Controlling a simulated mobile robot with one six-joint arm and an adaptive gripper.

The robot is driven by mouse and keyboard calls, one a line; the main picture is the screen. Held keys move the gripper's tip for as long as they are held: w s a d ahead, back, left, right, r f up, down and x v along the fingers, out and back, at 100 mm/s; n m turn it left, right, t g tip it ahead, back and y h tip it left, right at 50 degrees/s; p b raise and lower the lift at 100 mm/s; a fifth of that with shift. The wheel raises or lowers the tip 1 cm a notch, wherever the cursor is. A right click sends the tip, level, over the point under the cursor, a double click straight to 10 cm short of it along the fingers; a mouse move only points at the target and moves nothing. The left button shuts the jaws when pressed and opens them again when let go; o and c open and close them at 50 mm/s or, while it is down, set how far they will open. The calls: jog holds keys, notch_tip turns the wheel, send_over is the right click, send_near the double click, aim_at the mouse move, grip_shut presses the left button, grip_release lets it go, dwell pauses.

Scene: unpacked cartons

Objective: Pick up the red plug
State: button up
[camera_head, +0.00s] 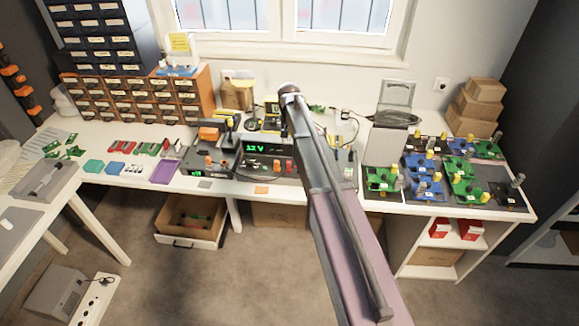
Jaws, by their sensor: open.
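I cannot make out the red plug with certainty. Small red-orange pieces (208,161) sit on the front of the dark bench unit at the left of the power supply. More small reddish pieces show along the front of the power supply (258,149), whose green display reads about 12 V. They are too small to tell apart as plugs or knobs. My arm rises from the bottom right and reaches over the middle of the bench, covering part of the power supply's right side. My gripper is not visible; it may be hidden behind the arm.
The white bench (222,189) runs under the window. Green and blue circuit boards (430,188) crowd its right end, near stacked cartons (478,104). Drawer cabinets (135,97), red-and-green parts (122,146) and a purple tray (164,172) are at left. An open drawer (190,240) juts out below.

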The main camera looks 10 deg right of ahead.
aim_at(289, 162)
jog(key=shift+f+b, duration=3.95)
jog(key=shift+f, duration=0.15)
jog(key=shift+f, duration=0.1)
jog(key=shift+w+a+f+b, duration=0.1)
jog(key=shift+w+f+b, duration=0.05)
jog(key=shift+f+b, duration=2.4)
grip_shut()
